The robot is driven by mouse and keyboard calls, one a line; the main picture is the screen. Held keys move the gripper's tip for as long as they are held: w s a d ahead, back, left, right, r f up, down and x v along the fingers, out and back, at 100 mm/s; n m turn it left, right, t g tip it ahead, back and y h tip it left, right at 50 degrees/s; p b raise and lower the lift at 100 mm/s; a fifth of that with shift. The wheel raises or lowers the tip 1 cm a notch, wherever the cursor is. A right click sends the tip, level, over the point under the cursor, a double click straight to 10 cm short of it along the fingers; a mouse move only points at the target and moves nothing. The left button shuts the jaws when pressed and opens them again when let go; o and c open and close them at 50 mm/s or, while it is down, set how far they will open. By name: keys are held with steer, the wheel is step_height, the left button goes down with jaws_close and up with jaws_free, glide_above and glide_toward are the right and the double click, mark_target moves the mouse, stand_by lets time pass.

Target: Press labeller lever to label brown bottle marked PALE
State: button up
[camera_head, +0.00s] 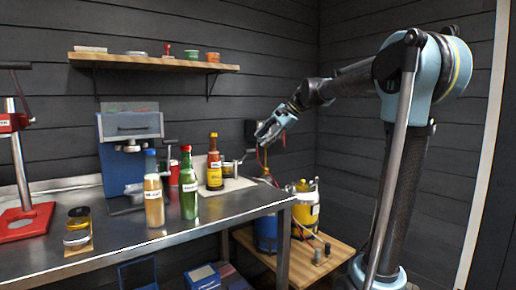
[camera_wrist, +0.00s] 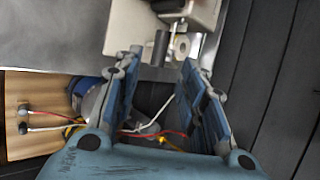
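The brown bottle (camera_head: 214,163) stands upright towards the back right of the steel bench, with a yellow cap and a pale label whose print is too small to read. A pale flat base (camera_head: 240,185) and a thin grey lever-like arm (camera_head: 243,158) lie just right of it; they seem to be the labeller. My gripper (camera_head: 268,137) is in the air above and right of them, touching nothing. In the wrist view my gripper (camera_wrist: 160,62) is open and empty. Beyond its fingertips are a cream body (camera_wrist: 130,28), a dark cylinder and a white roll (camera_wrist: 182,46).
A green bottle (camera_head: 188,185) and an amber bottle with a blue cap (camera_head: 153,195) stand left of the brown one. A blue-grey machine (camera_head: 130,130) and a red stand (camera_head: 25,215) are further left. A low wooden table (camera_head: 335,257) holds blue and yellow tanks.

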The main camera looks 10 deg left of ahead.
steer(key=shift+v, duration=1.15)
steer(key=s+d+f+n+h, duration=0.4)
steer(key=s+d+f, duration=0.9)
steer(key=s+f, duration=0.3)
steer(key=s+d+f+n+h, duration=0.3)
steer(key=s+d+f, duration=1.1)
steer(key=f, duration=0.7)
steer(key=s+h, duration=0.1)
steer(key=s, duration=0.2)
steer(key=shift+s+d+f+n+h, duration=0.15)
steer(key=shift+s+f+n+h, duration=0.05)
steer(key=shift+n+h, duration=0.2)
steer(key=shift+w+f, duration=0.2)
steer(key=shift+w, duration=0.25)
